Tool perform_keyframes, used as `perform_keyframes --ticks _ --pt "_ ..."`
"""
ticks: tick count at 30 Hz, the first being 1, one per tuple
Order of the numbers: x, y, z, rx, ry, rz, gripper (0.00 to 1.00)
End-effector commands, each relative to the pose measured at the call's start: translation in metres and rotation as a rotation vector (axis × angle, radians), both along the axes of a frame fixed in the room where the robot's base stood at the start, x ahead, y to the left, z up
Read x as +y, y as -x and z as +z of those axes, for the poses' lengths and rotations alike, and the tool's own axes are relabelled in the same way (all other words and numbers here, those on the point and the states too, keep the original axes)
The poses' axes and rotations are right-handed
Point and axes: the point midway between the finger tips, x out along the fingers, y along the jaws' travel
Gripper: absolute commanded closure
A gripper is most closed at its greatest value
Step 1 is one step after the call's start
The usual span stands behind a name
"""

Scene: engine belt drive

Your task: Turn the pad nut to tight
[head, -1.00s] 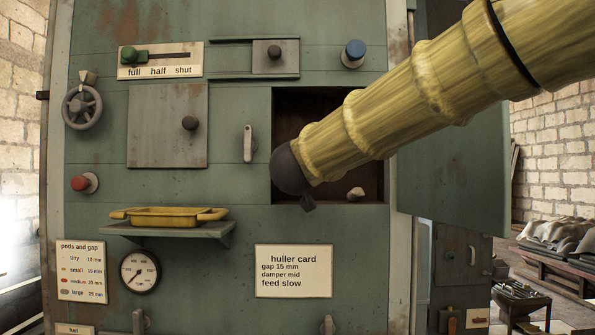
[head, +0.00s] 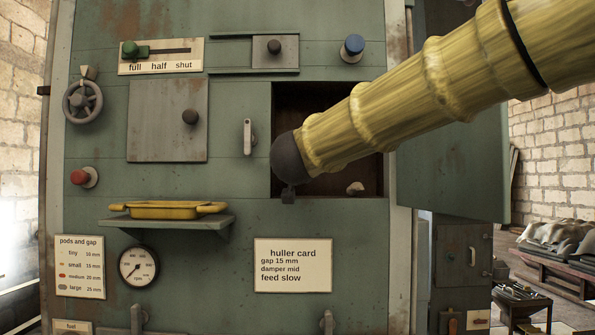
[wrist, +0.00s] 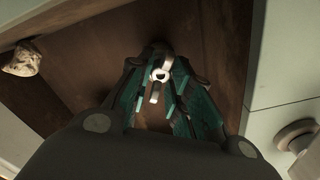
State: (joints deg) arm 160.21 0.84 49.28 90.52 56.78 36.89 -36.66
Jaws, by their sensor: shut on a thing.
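The pad nut (wrist: 160,74) is a small pale metal piece with a ring-like middle and a short tab pointing down, inside the recess in the wrist view. My gripper (wrist: 163,66) has its teal-padded fingers closed around it, one on each side. In the head view my gripper (head: 289,194) is mostly hidden behind its own dark wrist housing, in front of the left part of the open recess. The nut cannot be seen in the head view, and no tight mark shows.
The brown-walled recess (head: 331,98) is open, with a pale lump (head: 355,188) inside at lower right. A grey lever (head: 248,137) stands just left of the recess. A shelf with a yellow tray (head: 168,210) juts out at lower left. An open green door (head: 455,160) is at right.

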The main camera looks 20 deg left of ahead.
Motion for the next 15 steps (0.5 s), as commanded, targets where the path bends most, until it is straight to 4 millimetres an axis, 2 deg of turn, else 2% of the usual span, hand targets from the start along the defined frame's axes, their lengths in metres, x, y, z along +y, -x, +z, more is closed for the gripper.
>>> perform_keyframes --ticks 15 --pt "-0.0012 -0.0007 -0.0058 0.138 -0.473 0.0 1.0"
